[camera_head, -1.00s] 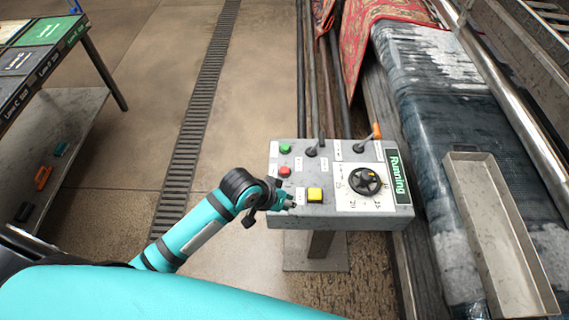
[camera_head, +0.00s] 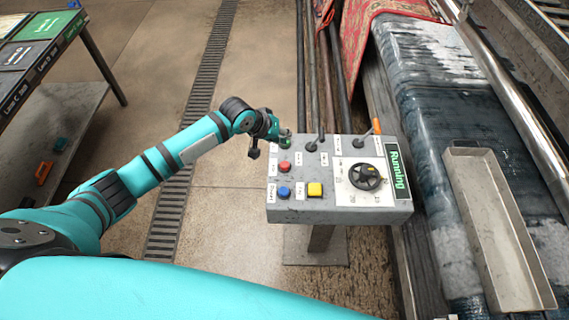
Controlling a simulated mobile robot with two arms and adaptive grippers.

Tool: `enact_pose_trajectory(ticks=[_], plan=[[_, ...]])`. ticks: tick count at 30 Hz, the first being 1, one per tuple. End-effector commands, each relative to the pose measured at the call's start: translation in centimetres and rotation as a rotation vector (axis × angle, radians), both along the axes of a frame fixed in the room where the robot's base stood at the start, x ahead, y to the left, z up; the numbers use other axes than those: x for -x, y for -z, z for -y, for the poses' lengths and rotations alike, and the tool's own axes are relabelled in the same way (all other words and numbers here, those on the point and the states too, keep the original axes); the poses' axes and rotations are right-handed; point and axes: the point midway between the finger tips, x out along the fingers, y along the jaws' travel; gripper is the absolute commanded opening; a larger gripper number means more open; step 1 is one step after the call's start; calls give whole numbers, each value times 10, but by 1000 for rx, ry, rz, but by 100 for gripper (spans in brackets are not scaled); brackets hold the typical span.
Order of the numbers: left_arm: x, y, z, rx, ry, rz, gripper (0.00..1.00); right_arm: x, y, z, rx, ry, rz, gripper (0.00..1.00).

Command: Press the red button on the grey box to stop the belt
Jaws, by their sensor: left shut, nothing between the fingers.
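The grey control box (camera_head: 305,210) stands on a post in the middle of the view. The red button (camera_head: 284,167) is on its left side, below the green button (camera_head: 285,143) and above the blue button (camera_head: 284,192). The red button is uncovered. My left gripper (camera_head: 281,133) is shut and empty at the box's far left corner, its tips over or beside the green button and partly covering it. I cannot tell whether they touch it. The box display (camera_head: 398,171) reads "Running" in green. My right gripper is out of view.
A yellow button (camera_head: 314,190), a black dial (camera_head: 366,177) and upright levers, one orange-tipped (camera_head: 375,126), also sit on the box. The wet belt (camera_head: 445,120) with a metal tray (camera_head: 497,230) lies to the right. Open floor lies left of the box.

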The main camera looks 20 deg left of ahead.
Motion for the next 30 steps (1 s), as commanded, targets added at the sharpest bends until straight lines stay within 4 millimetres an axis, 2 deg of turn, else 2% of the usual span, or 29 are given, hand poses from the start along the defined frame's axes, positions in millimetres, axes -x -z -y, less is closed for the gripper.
enact_pose_trajectory(ticks=[8, 20, 25, 30], plan=[[0, 19, 0, -1, 1, -1, 0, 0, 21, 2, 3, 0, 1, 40], [0, 69, 0, -2, 2, 2, 0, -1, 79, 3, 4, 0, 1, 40], [0, 83, 0, -1, 1, -1, 0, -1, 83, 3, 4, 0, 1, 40], [0, 88, 0, -1, 1, 0, 0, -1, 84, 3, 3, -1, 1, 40]])
